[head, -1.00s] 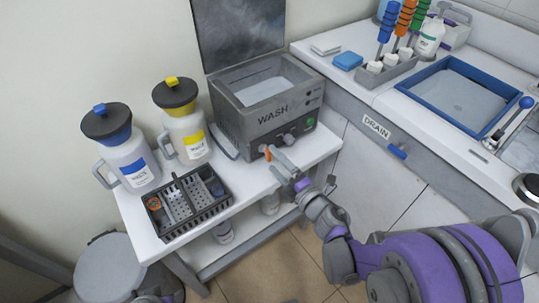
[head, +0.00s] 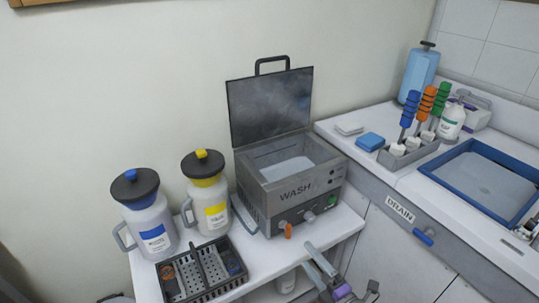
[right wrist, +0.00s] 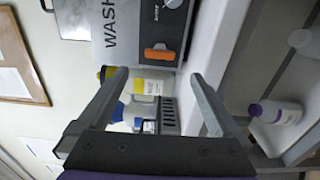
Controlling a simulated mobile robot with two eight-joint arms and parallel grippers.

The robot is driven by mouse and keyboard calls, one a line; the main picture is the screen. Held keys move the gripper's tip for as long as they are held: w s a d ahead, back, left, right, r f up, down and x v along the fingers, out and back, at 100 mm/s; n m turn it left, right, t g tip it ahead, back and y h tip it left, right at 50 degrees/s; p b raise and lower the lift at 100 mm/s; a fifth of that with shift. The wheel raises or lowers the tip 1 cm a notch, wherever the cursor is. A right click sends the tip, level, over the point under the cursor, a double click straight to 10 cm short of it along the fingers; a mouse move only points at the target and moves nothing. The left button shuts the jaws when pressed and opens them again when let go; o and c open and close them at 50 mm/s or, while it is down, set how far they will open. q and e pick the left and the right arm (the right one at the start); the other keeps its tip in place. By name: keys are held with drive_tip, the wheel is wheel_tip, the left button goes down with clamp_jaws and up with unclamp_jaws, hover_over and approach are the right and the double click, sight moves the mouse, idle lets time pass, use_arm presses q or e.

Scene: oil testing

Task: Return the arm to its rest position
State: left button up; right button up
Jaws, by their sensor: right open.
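My right gripper (head: 317,262) is at the bottom of the head view, in front of the wash unit (head: 290,192) and low by the front edge of the white table. Its two fingers stand apart with nothing between them. In the right wrist view the open fingers (right wrist: 162,98) frame the scene, and the wash unit (right wrist: 140,35) with its orange switch (right wrist: 160,54) lies beyond them. The wash unit's lid (head: 271,105) stands raised. My left gripper is not seen in the head view.
A blue-capped jug (head: 150,232) and a yellow-capped jug (head: 212,212) stand left of the wash unit. A dark basket (head: 203,272) sits in front of them. The right counter holds a pipette rack (head: 412,150) and a blue-rimmed tray (head: 433,172). Bottles stand on a lower shelf.

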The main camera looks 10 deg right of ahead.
drive_tip(key=s+d+m+g+h, duration=0.35)
drive_tip(key=d+m+h, duration=0.5)
drive_tip(key=m, duration=0.75)
drive_tip(key=s+a+f+m+g+y, duration=0.1)
drive_tip(key=s+a+f+m+g, duration=0.25)
drive_tip(key=s, duration=0.35)
drive_tip(key=s+a+f+m+g+y, duration=0.1)
drive_tip(key=s+a+f+m+g, duration=0.2)
drive_tip(key=s+a+g, duration=0.35)
use_arm(q)
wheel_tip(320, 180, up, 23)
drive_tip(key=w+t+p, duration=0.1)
drive_tip(key=p, duration=1.9)
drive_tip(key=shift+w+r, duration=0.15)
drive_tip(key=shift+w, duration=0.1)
use_arm(e)
wheel_tip(320, 180, up, 23)
drive_tip(key=d+t, duration=0.1)
drive_tip(key=t, duration=0.1)
drive_tip(key=shift+s, duration=0.3)
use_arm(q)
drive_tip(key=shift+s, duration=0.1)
use_arm(e)
drive_tip(key=shift+s+d+f, duration=0.1)
